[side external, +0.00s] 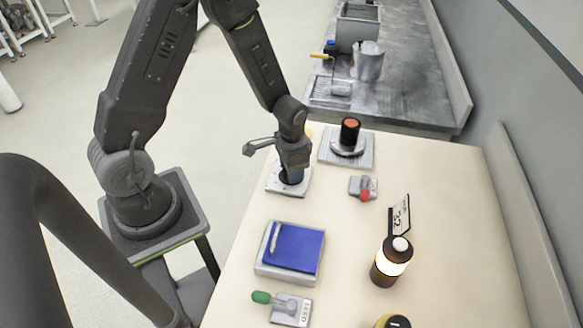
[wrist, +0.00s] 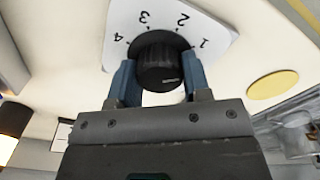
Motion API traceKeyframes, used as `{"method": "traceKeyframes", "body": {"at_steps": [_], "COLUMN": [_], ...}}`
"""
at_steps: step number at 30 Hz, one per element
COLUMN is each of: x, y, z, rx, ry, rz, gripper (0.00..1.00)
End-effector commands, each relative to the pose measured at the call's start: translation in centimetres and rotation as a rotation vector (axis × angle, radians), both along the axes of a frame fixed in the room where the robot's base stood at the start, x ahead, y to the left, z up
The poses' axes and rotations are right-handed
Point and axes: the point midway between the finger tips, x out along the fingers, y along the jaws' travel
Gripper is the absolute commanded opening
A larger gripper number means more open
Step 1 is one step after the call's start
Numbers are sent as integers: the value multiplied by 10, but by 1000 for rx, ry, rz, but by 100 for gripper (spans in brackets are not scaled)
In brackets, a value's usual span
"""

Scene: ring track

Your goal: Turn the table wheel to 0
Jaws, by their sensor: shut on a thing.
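My gripper (side external: 292,172) points down at the far left part of the cream table. In the wrist view my gripper (wrist: 160,82) has its two blue-grey fingers shut on a black ribbed knob (wrist: 157,55), one on each side. The knob stands on a white plate (wrist: 118,18) marked 1, 2, 3 and 4; a 0 does not show. No pointer on the knob can be made out. In the side view the white plate (side external: 278,187) shows beneath my gripper, which mostly hides the knob.
A red-handled switch (side external: 364,188) is close on the right. A blue-lidded box (side external: 292,248), a green-handled lever (side external: 285,303), a brown bottle (side external: 388,265) and a small sign (side external: 401,213) stand nearer the front. A yellow disc (wrist: 273,84) lies beside the plate.

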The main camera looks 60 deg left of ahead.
Motion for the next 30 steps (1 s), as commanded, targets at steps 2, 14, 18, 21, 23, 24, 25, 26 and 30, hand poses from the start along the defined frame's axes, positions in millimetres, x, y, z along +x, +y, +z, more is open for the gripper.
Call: {"method": "traceKeyframes", "body": {"at_steps": [2, 14, 18, 21, 23, 24, 25, 26, 30], "x": [0, 0, 0, 0, 0, 0, 0, 0, 0], "y": [0, 0, 0, 0, 0, 0, 0, 0, 0], "z": [0, 0, 0, 0, 0, 0, 0, 0, 0], "rx": [0, -1, -1, -1, -1, -1, -1, 0, 0], "ry": [1, 1, 1, 1, 1, 1, 1, 1, 1], "rz": [-69, -355, -412, -439, -450, -455, -459, -462, -467], "gripper": [20, 20, 20, 20, 20, 20, 20, 20, 21]}}
